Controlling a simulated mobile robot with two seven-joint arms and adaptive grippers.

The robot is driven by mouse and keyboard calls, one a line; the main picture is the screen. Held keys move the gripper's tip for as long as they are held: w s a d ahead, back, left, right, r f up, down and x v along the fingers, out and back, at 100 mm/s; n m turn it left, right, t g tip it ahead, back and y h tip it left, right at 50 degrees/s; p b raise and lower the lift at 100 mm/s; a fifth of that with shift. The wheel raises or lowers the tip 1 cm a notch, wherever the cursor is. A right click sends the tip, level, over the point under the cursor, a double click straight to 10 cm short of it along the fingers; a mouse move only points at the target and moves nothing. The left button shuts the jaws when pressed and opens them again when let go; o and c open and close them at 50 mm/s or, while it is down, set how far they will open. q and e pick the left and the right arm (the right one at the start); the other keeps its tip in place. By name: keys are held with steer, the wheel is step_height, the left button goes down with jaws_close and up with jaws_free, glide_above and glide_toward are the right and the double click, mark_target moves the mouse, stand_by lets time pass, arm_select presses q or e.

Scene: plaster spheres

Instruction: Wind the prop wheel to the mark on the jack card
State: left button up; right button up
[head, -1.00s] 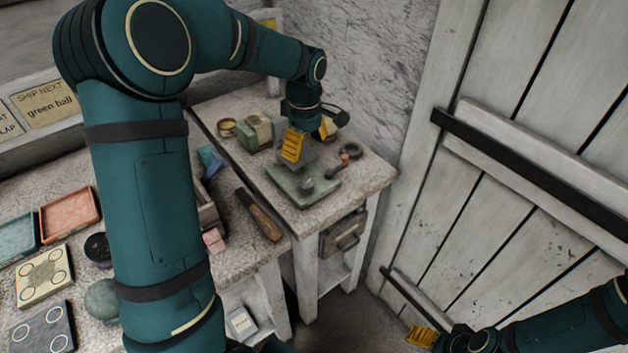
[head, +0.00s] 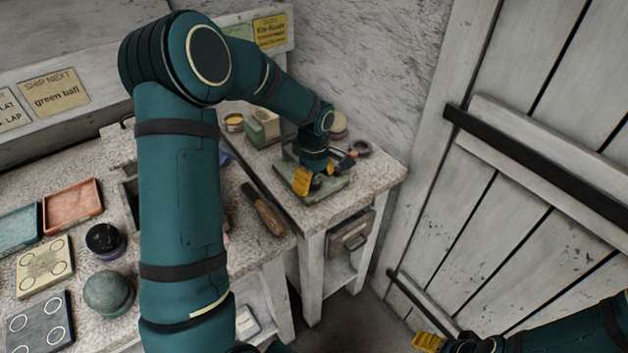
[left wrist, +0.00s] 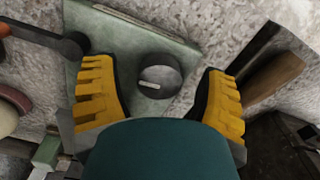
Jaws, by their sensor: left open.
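The prop wheel (left wrist: 158,76) looks like a dark round knob with a pale line on its top, on a pale green plate (left wrist: 186,52). In the head view the plate (head: 336,187) lies on the small side table and my left gripper (head: 318,179) largely covers the wheel. In the left wrist view my left gripper (left wrist: 160,84) is open, one yellow finger on each side of the wheel, with visible gaps. A yellow card (head: 270,31) is on the back wall; its small writing is unreadable, and I cannot tell if it is the jack card. My right gripper (head: 428,342) is at the bottom edge, its jaws unclear.
A wooden-handled tool (head: 264,210) lies on the bench near the side table's left edge. Small tins and a green block (head: 264,127) stand behind the plate. A plank door (head: 540,180) is at right.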

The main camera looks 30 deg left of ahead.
arm_select(q)
steer(key=c, duration=1.2)
steer(key=shift+m, duration=0.3)
steer(key=m+p, duration=0.1)
steer(key=m, duration=0.4)
steer(key=shift+s, duration=0.1)
steer(key=m+p, duration=0.1)
steer(key=m, duration=0.4)
steer(key=shift+p, duration=0.3)
steer(key=shift+m, duration=0.3)
steer(key=shift+c, duration=0.2)
steer(key=o, duration=1.2)
steer(key=shift+o, duration=0.2)
